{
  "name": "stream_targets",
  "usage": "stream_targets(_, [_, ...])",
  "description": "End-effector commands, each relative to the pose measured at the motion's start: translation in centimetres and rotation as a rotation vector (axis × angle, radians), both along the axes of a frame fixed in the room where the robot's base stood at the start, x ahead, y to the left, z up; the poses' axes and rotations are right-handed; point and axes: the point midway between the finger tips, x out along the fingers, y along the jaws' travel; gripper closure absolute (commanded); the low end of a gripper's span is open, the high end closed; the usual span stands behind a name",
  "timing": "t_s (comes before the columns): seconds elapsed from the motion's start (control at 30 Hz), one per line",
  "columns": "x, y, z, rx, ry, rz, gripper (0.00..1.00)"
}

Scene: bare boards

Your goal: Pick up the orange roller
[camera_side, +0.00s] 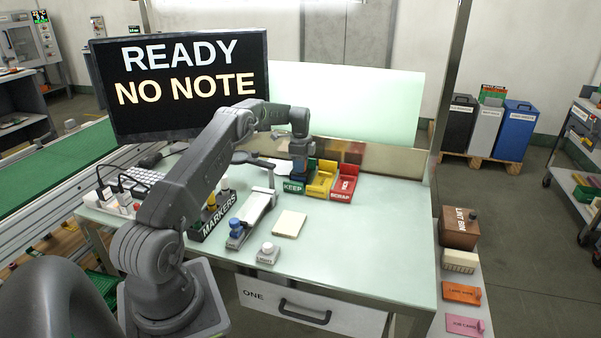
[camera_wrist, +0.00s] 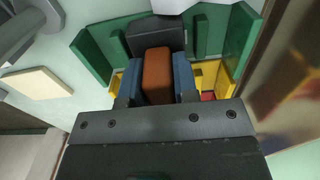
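In the wrist view an orange-brown piece (camera_wrist: 157,74), which I take to be the orange roller, has a dark grey block (camera_wrist: 155,37) at its far end. It lies between the two blue finger pads of my gripper (camera_wrist: 157,88), with a pad close along each side; whether they press on it is unclear. A green tray (camera_wrist: 95,57) surrounds them. In the side view my gripper (camera_side: 299,165) points down at the green KEEP tray (camera_side: 293,187); the roller is not distinguishable there.
A yellow tray (camera_side: 319,190) and red SCRAP tray (camera_side: 341,196) stand right of the green one. A low panel (camera_side: 385,158) stands behind. A cream block (camera_side: 290,223), a white-and-blue device (camera_side: 250,215) and the MARKERS rack (camera_side: 219,228) lie nearer. The table's right front is clear.

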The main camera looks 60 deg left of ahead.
Motion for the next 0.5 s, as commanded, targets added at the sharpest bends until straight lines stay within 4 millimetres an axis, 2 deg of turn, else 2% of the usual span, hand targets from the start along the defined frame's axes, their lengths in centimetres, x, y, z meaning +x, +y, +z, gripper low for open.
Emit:
stream_targets(0.03, [0.00, 0.00, 0.02, 0.000, 0.000, 0.000, 0.77])
stream_targets(0.27, [0.00, 0.00, 0.02, 0.000, 0.000, 0.000, 0.99])
stream_targets(0.5, [0.02, 0.02, 0.17, 0.001, -0.001, 0.000, 1.00])
